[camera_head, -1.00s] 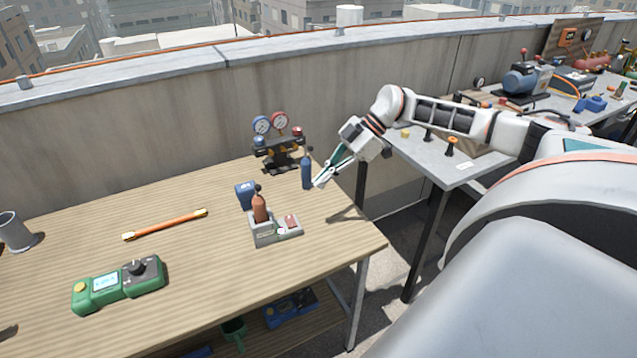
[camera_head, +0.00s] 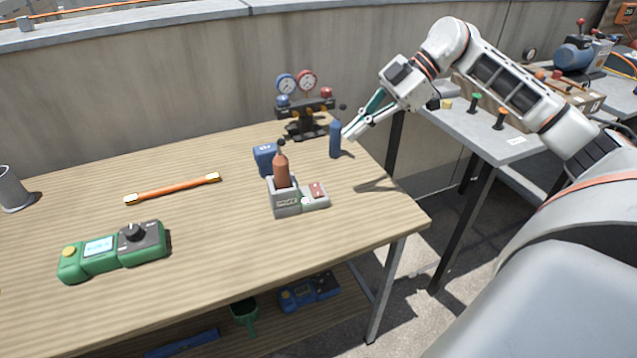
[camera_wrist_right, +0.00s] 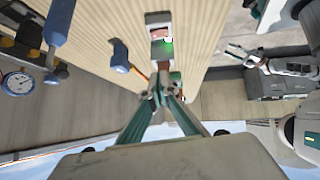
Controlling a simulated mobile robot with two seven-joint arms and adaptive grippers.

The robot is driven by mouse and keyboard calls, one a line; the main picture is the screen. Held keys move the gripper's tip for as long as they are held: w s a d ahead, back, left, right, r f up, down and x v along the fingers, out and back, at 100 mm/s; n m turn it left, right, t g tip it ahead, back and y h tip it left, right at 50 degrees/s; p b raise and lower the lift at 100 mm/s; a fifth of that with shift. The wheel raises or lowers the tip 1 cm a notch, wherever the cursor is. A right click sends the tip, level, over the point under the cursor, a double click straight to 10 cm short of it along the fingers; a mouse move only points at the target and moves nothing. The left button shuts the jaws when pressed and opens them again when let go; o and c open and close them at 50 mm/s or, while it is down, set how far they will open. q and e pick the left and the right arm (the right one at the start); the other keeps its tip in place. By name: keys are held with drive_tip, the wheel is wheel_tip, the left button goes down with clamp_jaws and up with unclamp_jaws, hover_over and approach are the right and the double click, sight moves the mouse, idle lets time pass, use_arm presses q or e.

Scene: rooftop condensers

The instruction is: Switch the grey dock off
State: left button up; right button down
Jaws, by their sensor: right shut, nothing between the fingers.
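The grey dock (camera_head: 285,204) stands on the wooden table, with a reddish-brown bottle-shaped tool (camera_head: 282,171) upright in its left part. A red switch-like patch (camera_head: 318,190) is on its lower right part. In the right wrist view the dock (camera_wrist_right: 157,18) lies ahead of the fingertips, with a bright green light on it. My right gripper (camera_head: 347,135) is shut and empty, above the table's right side, up and to the right of the dock and apart from it. In the right wrist view a small gripper, apparently my left (camera_wrist_right: 238,53), shows; its jaws are unclear.
A blue bottle-shaped tool (camera_head: 335,142) stands close to my right gripper. A blue box (camera_head: 265,158) is behind the dock, and a gauge manifold (camera_head: 305,112) farther back. An orange bar (camera_head: 172,188) and a green meter (camera_head: 113,251) lie left. The table front is clear.

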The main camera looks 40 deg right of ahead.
use_arm(q)
drive_tip(key=shift+s+d+f+g+b, duration=0.1)
drive_tip(key=shift+s+f+g+b, duration=0.15)
drive_tip(key=shift+f, duration=0.2)
drive_tip(key=shift+s+d+f+g+b, duration=0.1)
drive_tip(key=shift+s+f+b, duration=0.05)
drive_tip(key=shift+f+b, duration=0.25)
use_arm(e)
drive_tip(key=shift+s+d+f, duration=0.1)
drive_tip(key=shift+d+f, duration=0.3)
drive_tip(key=shift+f, duration=0.1)
use_arm(q)
drive_tip(key=shift+f, duration=0.1)
use_arm(e)
drive_tip(key=shift+f, duration=0.1)
drive_tip(key=b, duration=0.2)
hover_over(312, 186)
drive_tip(key=s+d, duration=0.2)
drive_tip(key=d, duration=0.1)
drive_tip(key=f, duration=0.7)
drive_tip(key=shift+a, duration=0.2)
drive_tip(key=f, duration=0.3)
drive_tip(key=shift+w+f, duration=0.15)
drive_tip(key=shift+w, duration=0.1)
use_arm(q)
drive_tip(key=shift+w+d+f, duration=0.15)
drive_tip(key=shift+d, duration=0.15)
use_arm(e)
drive_tip(key=shift+f, duration=0.35)
